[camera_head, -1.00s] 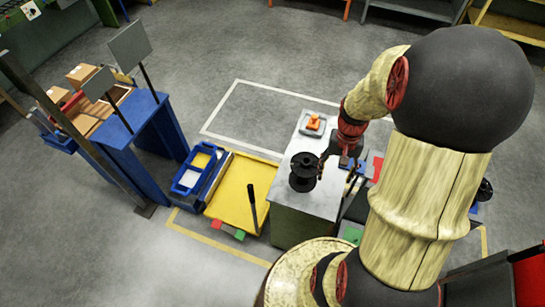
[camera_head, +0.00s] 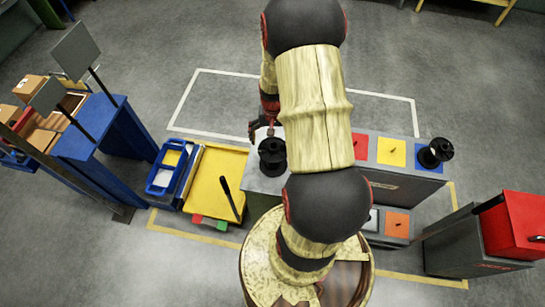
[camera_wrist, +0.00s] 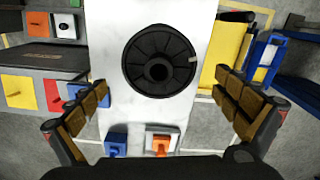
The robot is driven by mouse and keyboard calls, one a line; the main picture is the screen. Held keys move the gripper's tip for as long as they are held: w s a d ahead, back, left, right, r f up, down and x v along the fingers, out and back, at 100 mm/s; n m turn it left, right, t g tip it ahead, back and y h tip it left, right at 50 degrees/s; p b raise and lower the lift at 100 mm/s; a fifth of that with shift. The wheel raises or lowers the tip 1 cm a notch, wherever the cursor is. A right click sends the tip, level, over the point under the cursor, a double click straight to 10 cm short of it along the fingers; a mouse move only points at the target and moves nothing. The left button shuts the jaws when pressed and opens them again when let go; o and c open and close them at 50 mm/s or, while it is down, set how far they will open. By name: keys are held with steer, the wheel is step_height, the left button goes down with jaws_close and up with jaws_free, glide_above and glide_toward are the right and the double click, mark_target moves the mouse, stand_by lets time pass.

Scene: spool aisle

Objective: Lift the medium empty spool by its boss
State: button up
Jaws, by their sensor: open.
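A black spool (camera_head: 271,157) stands upright on the grey-white bench top (camera_head: 258,184) in the head view. In the wrist view the spool (camera_wrist: 160,62) is seen from above, with its round ribbed flange and raised central boss. My gripper (camera_wrist: 162,95) is open, its two padded fingers spread wide to the left and right below the spool in the picture. Nothing is between the fingers. In the head view my gripper (camera_head: 262,130) is close to the spool's far side, partly hidden by my arm. I cannot tell the exact height gap.
Another black spool (camera_head: 435,152) stands on a blue square at the right, beside yellow (camera_head: 392,152) and red squares with pegs. A yellow tray (camera_head: 216,175) and blue bin (camera_head: 170,168) lie left of the bench. An orange piece (camera_wrist: 160,144) sits on the bench top.

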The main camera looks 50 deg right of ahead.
mark_target(273, 145)
steer(key=f, duration=0.4)
steer(key=shift+d+f, duration=0.2)
steer(key=shift+f, duration=0.2)
steer(key=shift+c, duration=0.5)
